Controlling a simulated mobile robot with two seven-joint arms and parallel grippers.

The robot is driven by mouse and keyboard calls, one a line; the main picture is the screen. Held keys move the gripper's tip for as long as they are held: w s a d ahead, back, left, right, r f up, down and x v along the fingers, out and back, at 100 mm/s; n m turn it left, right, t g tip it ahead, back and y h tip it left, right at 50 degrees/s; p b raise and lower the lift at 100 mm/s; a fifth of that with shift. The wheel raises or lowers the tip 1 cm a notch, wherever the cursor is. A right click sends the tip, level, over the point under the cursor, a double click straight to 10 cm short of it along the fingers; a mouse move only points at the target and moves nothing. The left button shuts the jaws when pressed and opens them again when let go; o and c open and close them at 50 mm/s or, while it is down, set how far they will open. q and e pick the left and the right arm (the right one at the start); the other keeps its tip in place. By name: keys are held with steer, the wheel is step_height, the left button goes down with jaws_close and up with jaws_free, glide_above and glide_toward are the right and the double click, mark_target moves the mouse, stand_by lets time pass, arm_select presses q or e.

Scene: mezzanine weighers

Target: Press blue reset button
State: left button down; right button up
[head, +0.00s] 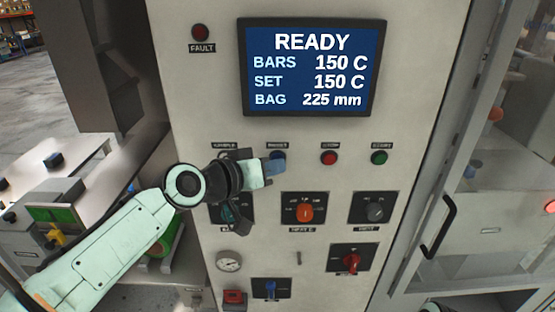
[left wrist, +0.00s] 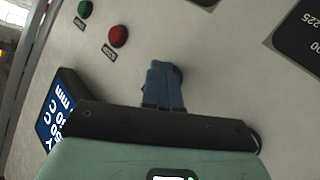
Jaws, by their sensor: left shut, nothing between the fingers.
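The blue reset button (head: 279,155) is on the pale panel, in the row below the screen, under a small label too blurred to read. It is mostly hidden by my left gripper (head: 274,166), whose blue fingertips are shut and empty right in front of it. In the left wrist view the shut fingers (left wrist: 162,84) point at the panel, and a dark rim beside their tips seems to be the button (left wrist: 178,74). I cannot tell whether the tips touch it. My right gripper is not in view.
A red button (head: 329,158) and a green button (head: 379,157) sit right of the blue one. Rotary knobs, including an orange one (head: 305,213), are below. The screen (head: 312,66) reads READY. A door handle (head: 439,228) stands out at the right.

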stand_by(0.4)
arm_select(q)
steer(key=shift+s+b, duration=0.35)
steer(key=shift+s, duration=0.5)
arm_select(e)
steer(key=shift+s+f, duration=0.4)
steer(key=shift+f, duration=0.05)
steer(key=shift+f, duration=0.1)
arm_select(q)
steer(key=s+b, duration=0.2)
steer(key=s, duration=0.3)
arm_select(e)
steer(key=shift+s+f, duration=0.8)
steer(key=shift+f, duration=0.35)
